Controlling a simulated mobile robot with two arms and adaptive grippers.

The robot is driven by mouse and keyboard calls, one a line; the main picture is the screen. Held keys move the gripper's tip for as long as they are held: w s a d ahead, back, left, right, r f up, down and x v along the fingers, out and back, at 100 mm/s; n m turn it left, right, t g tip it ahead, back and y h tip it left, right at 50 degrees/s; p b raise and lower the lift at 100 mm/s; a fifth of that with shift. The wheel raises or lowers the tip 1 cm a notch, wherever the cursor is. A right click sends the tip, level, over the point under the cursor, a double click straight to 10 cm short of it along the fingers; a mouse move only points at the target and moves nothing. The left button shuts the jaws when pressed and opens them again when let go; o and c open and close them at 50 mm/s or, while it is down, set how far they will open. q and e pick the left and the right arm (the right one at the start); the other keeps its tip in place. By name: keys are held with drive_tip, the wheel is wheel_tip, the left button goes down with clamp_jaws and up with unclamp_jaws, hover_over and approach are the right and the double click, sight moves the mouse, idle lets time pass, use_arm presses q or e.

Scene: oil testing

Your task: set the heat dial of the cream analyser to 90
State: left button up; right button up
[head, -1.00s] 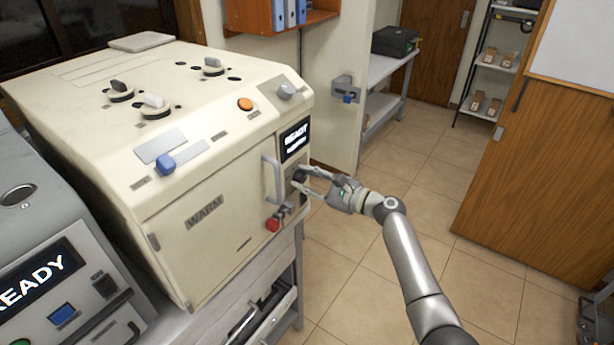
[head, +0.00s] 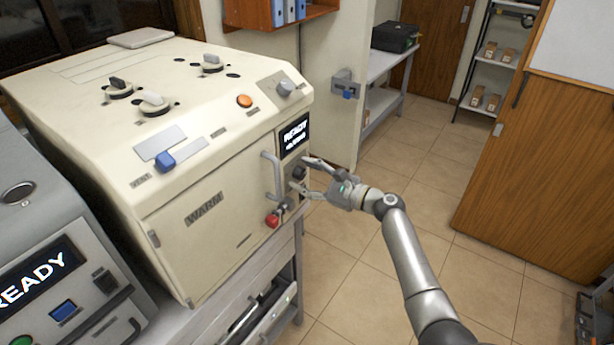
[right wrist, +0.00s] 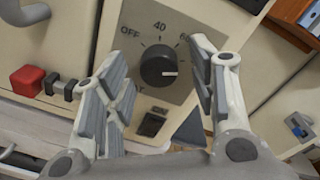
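My left gripper is out of view.
A black switch (right wrist: 153,125) marked ON is below the dial. A red knob (head: 272,221) and a door handle (head: 272,176) are left of it. A grey machine (head: 40,240) stands at front left. The floor (head: 330,280) right of the bench is clear.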

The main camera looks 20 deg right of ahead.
drive_tip(key=shift+s+d, duration=0.1)
drive_tip(key=shift+s, duration=0.05)
drive_tip(key=v, duration=1.1)
drive_tip(key=shift+s+d, duration=0.2)
drive_tip(key=shift+s, duration=0.1)
drive_tip(key=s+f+n+g+h+b, duration=0.1)
drive_tip(key=s+f+g+h, duration=0.15)
drive_tip(key=f, duration=1.05)
drive_tip(key=s+f+n+g+h+b, duration=0.1)
drive_tip(key=s+f+h, duration=0.2)
drive_tip(key=f, duration=0.9)
drive_tip(key=s+f+n+g+h, duration=0.1)
drive_tip(key=s+f+n+g, duration=0.1)
drive_tip(key=s+f, duration=0.45)
drive_tip(key=s+f+n+g+h, duration=0.1)
drive_tip(key=s+f+n+g, duration=0.2)
drive_tip(key=f, duration=0.7)
drive_tip(key=s+a+f+n+g+h+b, duration=0.1)
drive_tip(key=s+f+n, duration=0.4)
drive_tip(key=s, duration=0.7)
drive_tip(key=s+a+f+n+g+h+b, duration=0.1)
drive_tip(key=s+f+n, duration=0.5)
drive_tip(key=s, duration=0.6)
drive_tip(key=s+a+f+n+g+h+b, duration=0.1)
drive_tip(key=s+a+f+n+g+h, duration=0.1)
drive_tip(key=s+f+n, duration=0.3)
drive_tip(key=s+f, duration=0.3)
drive_tip(key=s, duration=0.4)
drive_tip(key=shift+s+f+n, duration=0.35)
drive_tip(key=shift+f+n, duration=0.05)
